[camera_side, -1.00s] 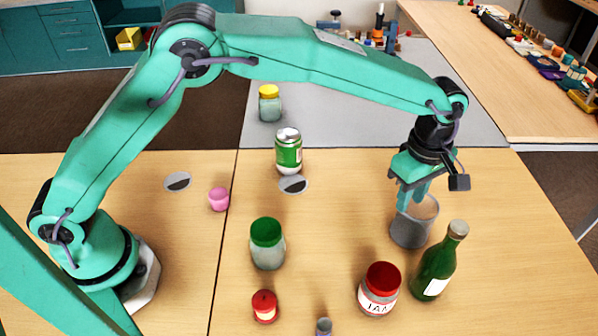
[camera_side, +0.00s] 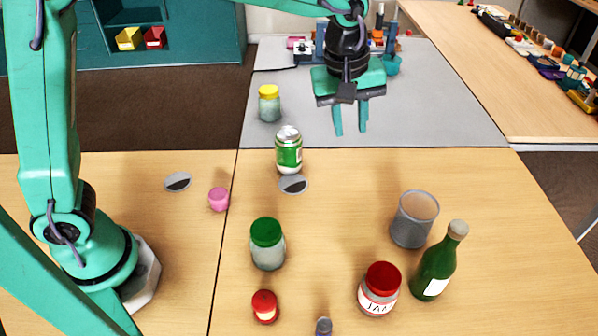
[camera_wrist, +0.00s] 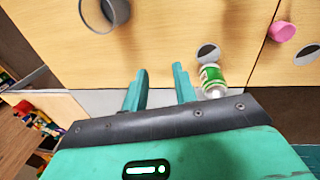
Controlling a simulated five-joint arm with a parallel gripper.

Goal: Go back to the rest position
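My gripper (camera_side: 350,118) is raised above the grey mat at the back of the table in the side view, with nothing between its two teal fingers. The fingers stand apart, and this gap also shows in the wrist view (camera_wrist: 162,88). A grey translucent cup (camera_side: 413,220) stands upright on the wooden table at the right, well away from my gripper. It also shows at the top of the wrist view (camera_wrist: 117,14). I cannot tell whether the cup holds anything.
A green can (camera_side: 289,150), a yellow-lidded jar (camera_side: 269,104), a green-lidded jar (camera_side: 267,245), a jam jar (camera_side: 379,290), a green bottle (camera_side: 438,262), a small red-lidded jar (camera_side: 264,306) and a pink cup (camera_side: 218,199) stand around. The middle of the table is clear.

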